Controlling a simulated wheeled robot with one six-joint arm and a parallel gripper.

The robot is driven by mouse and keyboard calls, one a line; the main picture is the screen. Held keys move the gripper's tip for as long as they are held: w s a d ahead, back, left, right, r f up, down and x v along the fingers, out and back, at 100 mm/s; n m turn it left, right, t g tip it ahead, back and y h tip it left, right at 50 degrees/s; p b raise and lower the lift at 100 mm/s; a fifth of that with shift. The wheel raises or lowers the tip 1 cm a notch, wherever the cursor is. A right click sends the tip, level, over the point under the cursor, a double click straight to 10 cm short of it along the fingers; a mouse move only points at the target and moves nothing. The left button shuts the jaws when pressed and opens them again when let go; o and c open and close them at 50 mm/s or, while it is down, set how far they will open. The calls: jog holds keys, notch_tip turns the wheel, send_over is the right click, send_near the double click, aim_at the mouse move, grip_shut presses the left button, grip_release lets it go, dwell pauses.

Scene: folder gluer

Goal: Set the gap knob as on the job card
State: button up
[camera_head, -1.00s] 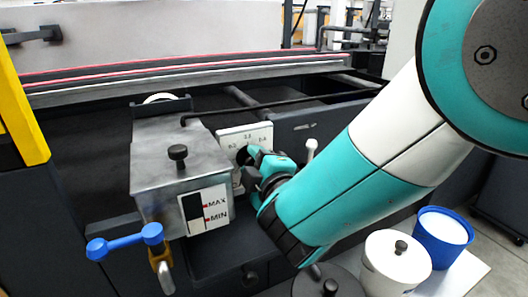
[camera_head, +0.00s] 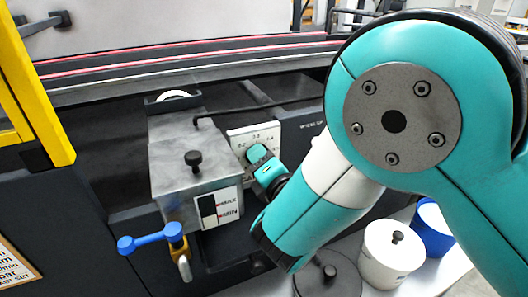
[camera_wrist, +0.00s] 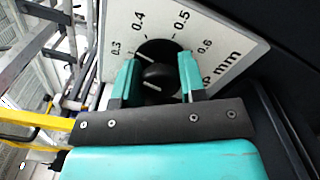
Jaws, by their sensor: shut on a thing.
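The gap knob (camera_wrist: 156,75) is black and round, with a small light mark; I cannot tell which number it points to. It sits on a white scale plate (camera_wrist: 215,52) reading 0.3, 0.4, 0.5, 0.6 and mm in the wrist view. The plate also shows in the head view (camera_head: 240,139), where my arm hides the knob. My gripper (camera_wrist: 157,82) is shut on the knob, one teal finger on each side. A card (camera_head: 12,262), probably the job card, shows only in part at the lower left, with no gap value legible.
Left of the plate stands a grey metal glue box (camera_head: 185,155) with a MAX/MIN gauge (camera_head: 219,207) and a blue-handled valve (camera_head: 150,239). A yellow post (camera_head: 42,110) rises at the left. A white pot (camera_head: 390,252) and a blue pot (camera_head: 434,228) stand at the lower right.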

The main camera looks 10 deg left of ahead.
jog(key=shift+d+n+p, duration=0.1)
jog(key=shift+n+p, duration=0.5)
jog(key=shift+n, duration=0.5)
jog(key=o, duration=0.9)
